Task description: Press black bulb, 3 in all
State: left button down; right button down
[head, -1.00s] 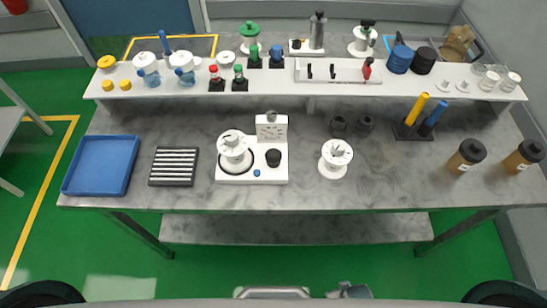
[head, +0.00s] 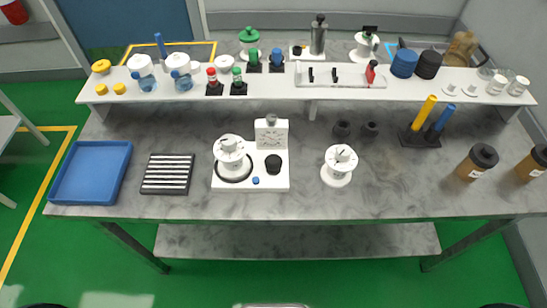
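A short black bulb-like piece (head: 273,163) stands on the right part of a white base unit (head: 225,184) in the middle of the table. The same base carries a white canister (head: 231,158) in a dark ring, an upright white gauge block (head: 271,133) and a small blue button (head: 256,181). Two small dark rounded pieces, a left one (head: 342,129) and a right one (head: 370,130), stand on the table further right; I cannot tell whether either is a bulb. Neither of my grippers shows, and nothing touches the black piece.
A white canister (head: 339,163) stands right of the base unit. A black ribbed tray (head: 168,173) and a blue tray (head: 91,171) lie left. A raised white shelf (head: 140,92) with many items runs along the back. Brown bottles (head: 477,162) stand right. The table front is clear.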

aim_at(272, 162)
jog(key=i+l+u, duration=0.1)
jog(key=l+u, duration=0.25)
jog(key=l, duration=0.3)
jog(key=l+u, duration=0.4)
jog(key=l, duration=0.25)
jog(key=l+u, duration=0.35)
jog(key=l, duration=0.35)
